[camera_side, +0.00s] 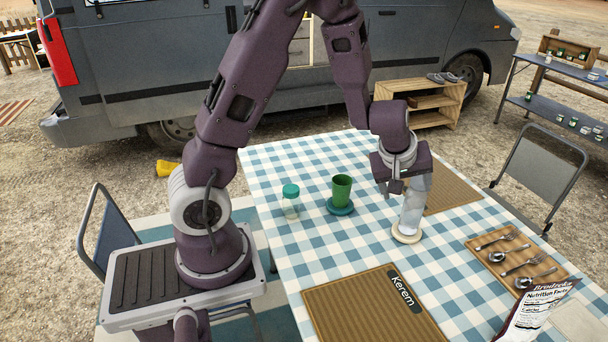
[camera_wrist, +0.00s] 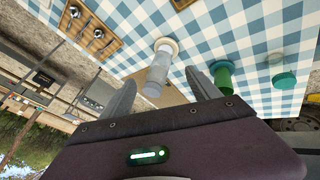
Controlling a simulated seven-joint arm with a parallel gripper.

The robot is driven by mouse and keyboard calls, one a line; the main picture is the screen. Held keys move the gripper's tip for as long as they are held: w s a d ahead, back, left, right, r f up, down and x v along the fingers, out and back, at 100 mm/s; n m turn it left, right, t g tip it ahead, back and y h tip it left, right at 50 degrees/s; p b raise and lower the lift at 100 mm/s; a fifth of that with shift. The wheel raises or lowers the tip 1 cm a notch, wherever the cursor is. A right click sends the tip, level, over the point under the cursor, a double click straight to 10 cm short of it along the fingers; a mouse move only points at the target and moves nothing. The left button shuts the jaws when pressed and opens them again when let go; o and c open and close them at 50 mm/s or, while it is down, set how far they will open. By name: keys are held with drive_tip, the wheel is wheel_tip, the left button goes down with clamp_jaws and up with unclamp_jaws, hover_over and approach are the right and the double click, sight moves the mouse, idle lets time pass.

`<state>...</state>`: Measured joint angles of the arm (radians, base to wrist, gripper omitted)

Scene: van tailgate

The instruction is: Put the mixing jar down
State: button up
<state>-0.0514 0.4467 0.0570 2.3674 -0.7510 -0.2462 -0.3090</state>
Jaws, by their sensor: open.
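The mixing jar, a tall clear vessel (camera_side: 413,207), stands upright on a round cream coaster (camera_side: 406,235) on the checked tablecloth. It also shows in the wrist view (camera_wrist: 156,76), with its coaster (camera_wrist: 167,46) beyond it. My gripper (camera_side: 396,186) is just above and beside the jar's top in the side view. In the wrist view, my gripper's two fingers (camera_wrist: 160,80) are spread apart, with the jar showing in the gap between them. Whether a finger touches the jar cannot be told.
A green cup (camera_side: 342,188) on a green coaster (camera_side: 340,208) and a teal-lidded jar (camera_side: 290,204) stand left of the mixing jar. A woven placemat (camera_side: 372,308), a cutlery tray (camera_side: 489,256) and a printed packet (camera_side: 530,312) lie nearer the front. Cloth between them is clear.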

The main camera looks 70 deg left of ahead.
drive_tip(key=s+d+r+m+t+h, duration=0.1)
drive_tip(key=s+d+r+m+h, duration=0.15)
drive_tip(key=s+d+r, duration=0.35)
drive_tip(key=s+d+r+m+h, duration=0.1)
drive_tip(key=s+d+r+m, duration=0.1)
drive_tip(key=d+r+m, duration=0.35)
drive_tip(key=s+a+r+m, duration=0.1)
drive_tip(key=s+r+m, duration=0.1)
drive_tip(key=s, duration=0.7)
drive_tip(key=s+r+m+g, duration=0.1)
drive_tip(key=s+r+m, duration=0.1)
drive_tip(key=s, duration=0.7)
drive_tip(key=shift+s+a+r+m+y, duration=0.35)
drive_tip(key=shift+s+a+m, duration=0.05)
drive_tip(key=shift+m, duration=0.4)
